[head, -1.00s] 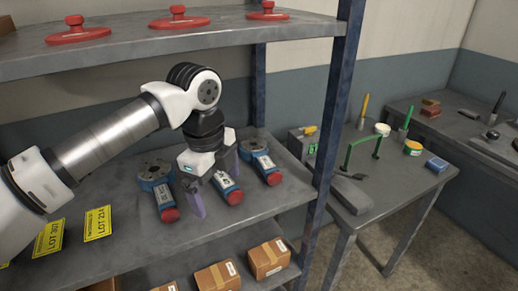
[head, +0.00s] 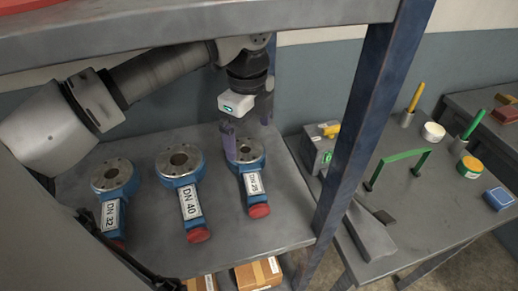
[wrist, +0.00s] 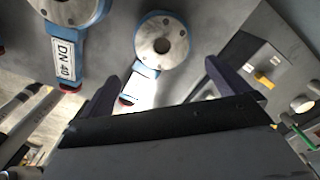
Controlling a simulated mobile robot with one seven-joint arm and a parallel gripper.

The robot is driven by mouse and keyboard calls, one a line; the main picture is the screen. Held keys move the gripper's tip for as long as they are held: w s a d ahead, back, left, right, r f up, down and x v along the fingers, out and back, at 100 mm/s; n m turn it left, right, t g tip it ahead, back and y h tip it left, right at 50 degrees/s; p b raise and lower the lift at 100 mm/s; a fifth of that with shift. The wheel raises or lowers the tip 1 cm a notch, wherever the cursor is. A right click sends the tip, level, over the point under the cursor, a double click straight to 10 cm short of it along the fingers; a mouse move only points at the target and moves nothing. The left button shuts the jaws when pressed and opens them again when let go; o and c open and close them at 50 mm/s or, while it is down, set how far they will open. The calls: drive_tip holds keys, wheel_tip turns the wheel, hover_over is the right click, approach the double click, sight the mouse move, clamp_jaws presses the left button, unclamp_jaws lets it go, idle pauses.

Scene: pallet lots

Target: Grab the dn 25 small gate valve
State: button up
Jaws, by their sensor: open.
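The DN 25 small gate valve (head: 250,178) is the rightmost of three blue valves on the shelf. It has a grey round flange, a small white label and a red end. My gripper (head: 247,132) is open and empty, above the flange, with one finger covering part of its left edge. In the wrist view the valve (wrist: 160,42) lies ahead between the spread fingers of my gripper (wrist: 161,72); its label is washed out by glare. The fingers appear apart from it.
The DN 40 valve (head: 182,178) and DN 32 valve (head: 112,190) lie to the left on the same shelf (head: 155,235). A blue rack post (head: 362,120) stands to the right. An upper shelf (head: 150,25) is above my arm. A side table (head: 425,205) holds tools.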

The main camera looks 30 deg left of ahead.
sight(250, 154)
wheel_tip(250, 154, down, 7)
drive_tip(key=p, duration=0.2)
drive_tip(key=shift+f+p, duration=0.15)
drive_tip(key=shift+p, duration=0.15)
drive_tip(key=c, duration=1.4)
drive_tip(key=shift+c, duration=0.5)
drive_tip(key=shift+r, duration=0.3)
